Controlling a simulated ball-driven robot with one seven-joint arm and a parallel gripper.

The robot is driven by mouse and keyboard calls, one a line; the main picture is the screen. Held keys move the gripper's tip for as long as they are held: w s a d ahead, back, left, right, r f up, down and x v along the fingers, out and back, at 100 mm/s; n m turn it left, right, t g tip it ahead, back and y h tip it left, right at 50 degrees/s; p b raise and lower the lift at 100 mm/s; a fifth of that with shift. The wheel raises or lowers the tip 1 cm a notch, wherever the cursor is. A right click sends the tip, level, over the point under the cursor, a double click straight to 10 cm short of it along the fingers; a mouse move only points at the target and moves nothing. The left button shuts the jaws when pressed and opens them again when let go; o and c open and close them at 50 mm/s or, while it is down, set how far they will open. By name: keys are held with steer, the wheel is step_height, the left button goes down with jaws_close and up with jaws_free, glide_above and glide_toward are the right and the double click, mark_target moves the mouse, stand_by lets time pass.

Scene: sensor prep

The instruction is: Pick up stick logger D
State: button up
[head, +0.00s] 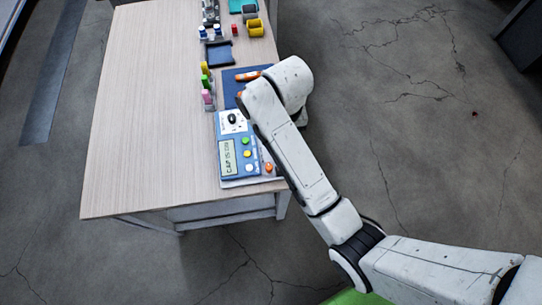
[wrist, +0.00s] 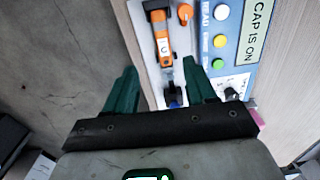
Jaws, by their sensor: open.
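An orange-and-black stick logger (wrist: 160,38) with a white label lies on a pale strip beside the blue panel in the wrist view. Its letter is too small to read surely, so I cannot tell if it is D. My gripper (wrist: 162,88) is open, its two green fingers pointing toward the strip. A small blue piece (wrist: 175,98) shows between the fingers, below the logger; I cannot tell if it belongs to it. In the head view my arm hides this logger and my gripper.
The blue panel (head: 228,157), with several coloured buttons, stands at the table's near right edge. A dark blue mat (head: 232,88) holds an orange-and-white item (head: 247,76). Yellow, green and pink pieces (head: 206,85) stand left of it. The table's left side (head: 145,110) is clear.

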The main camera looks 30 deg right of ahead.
steer(key=f, duration=1)
steer(key=shift+w+a+f, duration=0.15)
steer(key=shift+a, duration=0.05)
steer(key=shift+c, duration=0.4)
jaws_close()
